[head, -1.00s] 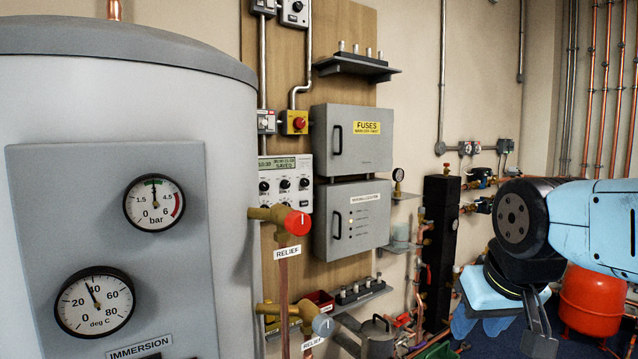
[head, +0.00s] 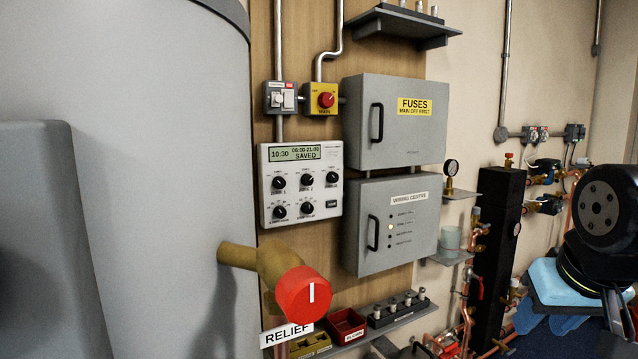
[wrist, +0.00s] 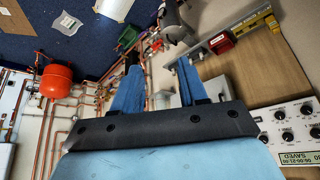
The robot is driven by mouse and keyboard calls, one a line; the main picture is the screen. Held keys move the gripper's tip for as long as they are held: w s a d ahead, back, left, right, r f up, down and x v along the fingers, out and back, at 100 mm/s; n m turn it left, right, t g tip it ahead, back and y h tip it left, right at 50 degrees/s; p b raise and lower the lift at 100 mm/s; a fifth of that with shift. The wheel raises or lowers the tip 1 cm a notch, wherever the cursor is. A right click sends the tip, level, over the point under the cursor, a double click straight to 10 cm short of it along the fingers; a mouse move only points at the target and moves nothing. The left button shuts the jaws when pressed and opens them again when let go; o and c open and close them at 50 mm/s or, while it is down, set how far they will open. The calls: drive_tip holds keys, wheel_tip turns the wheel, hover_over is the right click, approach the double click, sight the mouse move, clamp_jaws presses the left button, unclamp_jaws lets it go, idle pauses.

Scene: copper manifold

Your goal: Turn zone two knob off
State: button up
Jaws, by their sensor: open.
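The white controller (head: 300,187) is on the wooden board, with a lit display reading 10:30 and SAVED. Black knobs sit in two rows below the display. The top row's middle knob (head: 307,181) has a small label that seems to end in 2; the label is hard to read. The controller (wrist: 295,135) also shows at the wrist view's lower right edge, inverted, with several knobs. My gripper (wrist: 157,65) is open and empty, its two blue fingers apart. In the head view my wrist is at the far right, well away from the controller; the fingertips are not clear there.
A brass relief valve with a red cap (head: 304,294) sticks out below the controller. The grey cylinder (head: 170,150) stands to its left. Grey FUSES (head: 395,122) and wiring centre (head: 392,222) boxes are to its right. A shelf (head: 385,325) juts out below.

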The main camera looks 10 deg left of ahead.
drive_tip(key=shift+o, duration=1.1)
drive_tip(key=shift+w+a, duration=0.1)
drive_tip(key=shift+w, duration=0.1)
drive_tip(key=shift+o, duration=0.5)
drive_tip(key=w+a+r+m+t, duration=0.1)
drive_tip(key=w+a, duration=0.1)
drive_tip(key=w, duration=0.3)
drive_tip(key=w+a+r+m+t, duration=0.2)
drive_tip(key=w, duration=0.4)
drive_tip(key=shift+w, duration=0.3)
drive_tip(key=m+t+y, duration=0.6)
drive_tip(key=m+y, duration=0.2)
drive_tip(key=y, duration=0.3)
approach(309, 182)
drive_tip(key=x, duration=0.8)
drive_tip(key=shift+w+a+r, duration=0.1)
drive_tip(key=shift+w+r, duration=0.05)
drive_tip(key=shift+w, duration=0.1)
drive_tip(key=shift+c, duration=0.2)
drive_tip(key=c, duration=1)
